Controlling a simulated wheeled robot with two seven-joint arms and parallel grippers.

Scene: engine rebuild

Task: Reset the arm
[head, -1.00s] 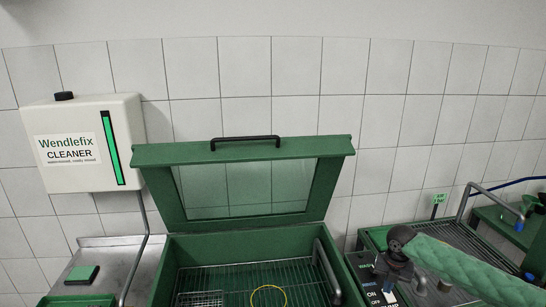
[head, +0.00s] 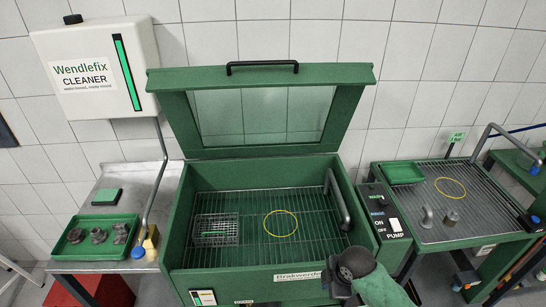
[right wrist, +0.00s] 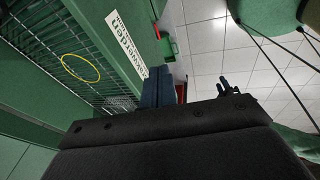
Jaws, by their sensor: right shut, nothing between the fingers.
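My right gripper (head: 346,284) is at the bottom of the head view, in front of the green washer cabinet's front right corner. Its green-sleeved arm comes in from the lower right. It is shut and empty; its fingertips are hard to make out there. In the right wrist view, my dark gripper body (right wrist: 165,150) fills the bottom, with the washer's grating and label beyond it. My left gripper does not show in the head view.
The washer's lid (head: 260,110) stands open above its grating (head: 255,245), with a wire basket (head: 216,229) and yellow ring (head: 280,223) inside. A parts tray (head: 95,238) is at left. A draining table (head: 470,205) and pump switch panel (head: 384,212) are at right.

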